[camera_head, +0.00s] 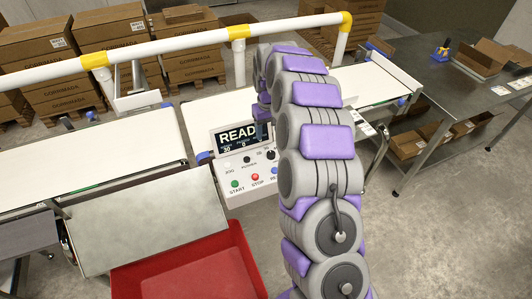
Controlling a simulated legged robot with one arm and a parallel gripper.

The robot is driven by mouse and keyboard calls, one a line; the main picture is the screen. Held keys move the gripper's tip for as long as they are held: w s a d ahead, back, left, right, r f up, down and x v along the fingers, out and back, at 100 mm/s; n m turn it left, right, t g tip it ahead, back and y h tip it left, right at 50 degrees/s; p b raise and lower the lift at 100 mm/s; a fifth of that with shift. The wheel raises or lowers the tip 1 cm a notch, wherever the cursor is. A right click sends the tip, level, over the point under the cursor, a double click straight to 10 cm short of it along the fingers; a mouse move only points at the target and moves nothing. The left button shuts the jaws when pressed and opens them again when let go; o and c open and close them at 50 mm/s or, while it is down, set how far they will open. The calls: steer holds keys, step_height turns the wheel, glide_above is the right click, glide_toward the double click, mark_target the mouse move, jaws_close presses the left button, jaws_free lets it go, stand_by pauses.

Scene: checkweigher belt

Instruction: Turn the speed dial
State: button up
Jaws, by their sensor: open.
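The control panel (240,180) stands at the middle of the head view, with a dark display above it that reads "READ", the rest cut off by my arm. I cannot read which one is the speed dial. Green, red and blue buttons sit below. My arm rises on the right and bends over beyond the panel's right side, covering that side. My gripper's fingers are hidden behind the arm links.
A conveyor belt (90,150) runs left of the panel, and another belt (375,80) continues to the right. A white rail with yellow joints (238,31) crosses behind. A red bin (190,270) sits in front. A metal table (440,85) stands at right; stacked cartons (40,60) stand behind.

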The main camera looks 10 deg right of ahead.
steer(key=b, duration=0.1)
glide_above(271, 153)
steer(key=d, duration=0.2)
step_height(271, 153, down, 5)
steer(key=shift+a+f, duration=0.1)
steer(key=shift+f, duration=0.1)
steer(key=a+f, duration=0.2)
steer(key=f, duration=0.1)
steer(key=a+f+b, duration=0.1)
steer(key=f, duration=0.1)
steer(key=shift+a+f, duration=0.2)
steer(key=shift+d+f, duration=0.15)
steer(key=shift+d, duration=1.25)
steer(key=shift+a, duration=0.95)
steer(key=c, duration=0.5)
steer(key=shift+c, duration=0.8)
steer(key=shift+d, duration=0.5)
steer(key=c, duration=0.4)
steer(key=shift+a, duration=0.25)
